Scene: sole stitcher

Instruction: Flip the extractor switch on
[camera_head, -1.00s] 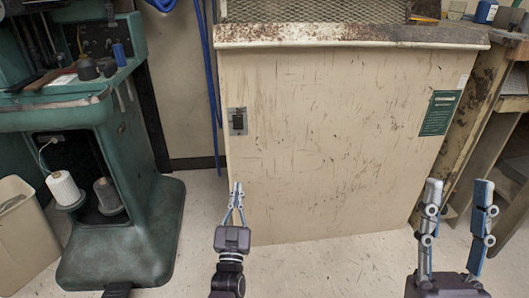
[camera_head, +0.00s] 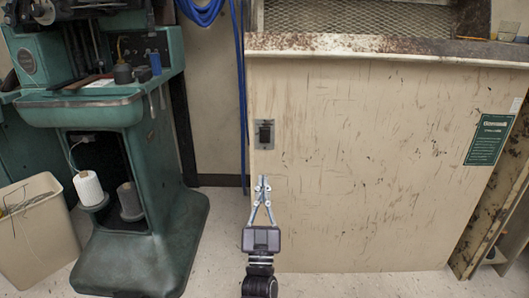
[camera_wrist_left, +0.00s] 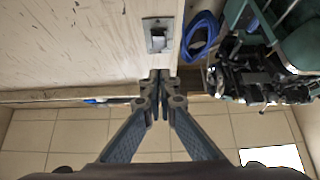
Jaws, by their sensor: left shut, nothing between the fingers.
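The extractor switch (camera_head: 264,134) is a dark rocker on a grey metal plate near the left edge of the cream cabinet front (camera_head: 360,170). It also shows in the left wrist view (camera_wrist_left: 157,37), beyond my fingertips. My left gripper (camera_head: 263,180) is shut and empty, its fingertips pointing up just below the switch plate in the head view. In the left wrist view the gripper (camera_wrist_left: 158,77) shows its closed fingertips apart from the switch in the picture. Which way the rocker is set I cannot tell. My right gripper is not in view.
A green stitching machine (camera_head: 130,200) with thread spools stands to the left, beside a beige bin (camera_head: 38,230). Blue cable (camera_head: 240,80) hangs left of the cabinet. A green sign (camera_head: 488,139) is on the cabinet's right side. Floor in front is clear.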

